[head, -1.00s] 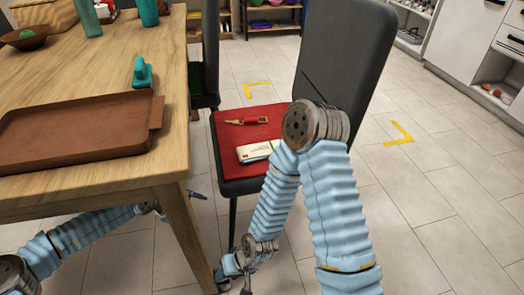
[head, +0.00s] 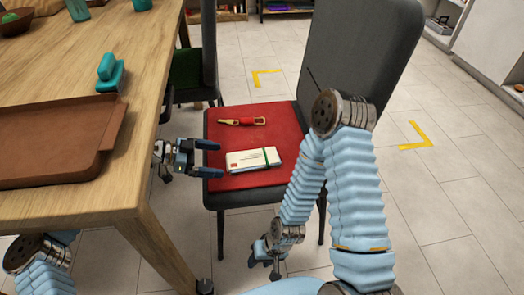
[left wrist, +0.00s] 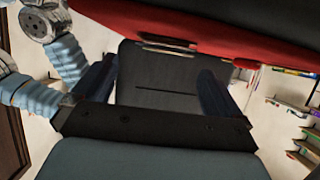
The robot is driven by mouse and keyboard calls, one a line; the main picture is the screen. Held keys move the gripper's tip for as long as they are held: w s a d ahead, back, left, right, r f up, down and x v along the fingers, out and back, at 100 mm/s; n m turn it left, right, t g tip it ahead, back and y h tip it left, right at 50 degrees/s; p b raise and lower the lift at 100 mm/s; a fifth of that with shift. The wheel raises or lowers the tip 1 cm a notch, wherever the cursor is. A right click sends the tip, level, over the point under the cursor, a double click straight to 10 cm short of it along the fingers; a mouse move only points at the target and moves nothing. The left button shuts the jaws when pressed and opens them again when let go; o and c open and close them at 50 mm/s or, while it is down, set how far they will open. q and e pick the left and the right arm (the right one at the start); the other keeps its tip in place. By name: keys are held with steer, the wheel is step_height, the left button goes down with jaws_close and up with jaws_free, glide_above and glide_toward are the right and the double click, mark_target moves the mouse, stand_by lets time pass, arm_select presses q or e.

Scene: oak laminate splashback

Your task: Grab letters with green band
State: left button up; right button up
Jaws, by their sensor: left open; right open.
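The letters (head: 248,161) are a flat cream-white bundle with a green band near the right end and a small red mark. They lie on the red seat of the dark chair (head: 255,144). My left gripper (head: 214,159) is open and empty, its fingers pointing right at the seat's left edge, just left of the letters and apart from them. In the left wrist view the open fingers (left wrist: 157,82) face the chair's dark backrest, with the red seat above. Thin edges on the seat there are too unclear to name. My right gripper (head: 275,266) hangs low before the chair, open.
A red and tan strap-like item (head: 242,121) lies behind the letters on the seat. The wooden table (head: 150,190) stands close left of my left gripper, with a brown tray (head: 60,145) and a teal object (head: 110,72) on it. The backrest (head: 357,50) rises at the right.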

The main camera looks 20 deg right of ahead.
mark_target(238, 160)
arm_select(q)
steer(key=x, duration=0.7)
steer(key=shift+w+d+b, duration=0.25)
steer(key=shift+d+b, duration=0.05)
steer(key=shift+d, duration=0.1)
steer(key=shift+f, duration=0.1)
steer(key=shift+c, duration=0.4)
steer(key=c, duration=0.8)
steer(key=shift+c, duration=0.2)
